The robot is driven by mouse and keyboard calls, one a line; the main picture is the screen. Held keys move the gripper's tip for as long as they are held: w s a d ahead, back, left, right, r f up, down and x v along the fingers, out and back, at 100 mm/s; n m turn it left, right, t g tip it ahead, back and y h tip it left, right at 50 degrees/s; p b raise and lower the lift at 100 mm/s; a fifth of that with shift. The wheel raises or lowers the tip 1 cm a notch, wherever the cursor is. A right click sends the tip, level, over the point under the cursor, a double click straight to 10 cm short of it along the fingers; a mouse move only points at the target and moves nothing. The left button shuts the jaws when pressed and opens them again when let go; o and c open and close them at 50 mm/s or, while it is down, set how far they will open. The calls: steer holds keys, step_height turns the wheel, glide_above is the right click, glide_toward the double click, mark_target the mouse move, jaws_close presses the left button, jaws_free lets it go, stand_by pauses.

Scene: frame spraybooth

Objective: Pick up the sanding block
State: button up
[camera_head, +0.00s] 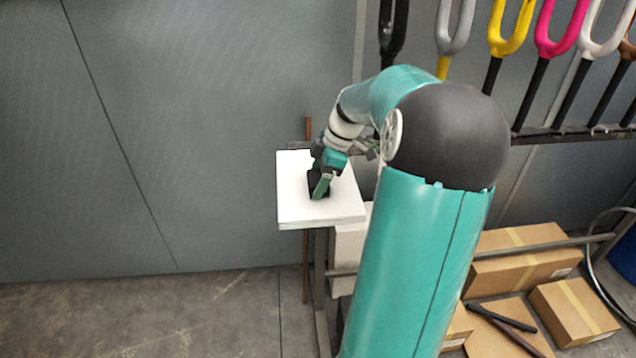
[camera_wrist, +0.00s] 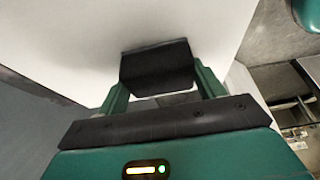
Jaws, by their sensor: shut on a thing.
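The sanding block (camera_wrist: 157,68) is a dark, roughly rectangular block in the wrist view. It sits between the two green fingers of my gripper (camera_wrist: 160,88), which is shut on it. In the head view my gripper (camera_head: 322,186) is over the white board (camera_head: 300,212), and the dark block (camera_head: 313,182) shows partly beside the fingers. The rest of the block is hidden by my gripper. The block is at or close above the white surface; I cannot tell whether it touches.
Cardboard boxes (camera_head: 520,258) stand at the lower right, with a black tool (camera_head: 503,318) on one. Coloured forks (camera_head: 510,38) hang on a rack at the upper right. A grey wall (camera_head: 180,120) stands behind the board. The floor (camera_head: 150,315) at the lower left is clear.

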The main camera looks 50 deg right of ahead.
steer(key=shift+r, duration=0.4)
step_height(320, 180, up, 2)
steer(key=s+r, duration=1)
steer(key=s, duration=0.4)
steer(key=shift+a, duration=0.45)
steer(key=shift+r, duration=0.1)
steer(key=shift+o, duration=1.2)
steer(key=shift+c, duration=0.4)
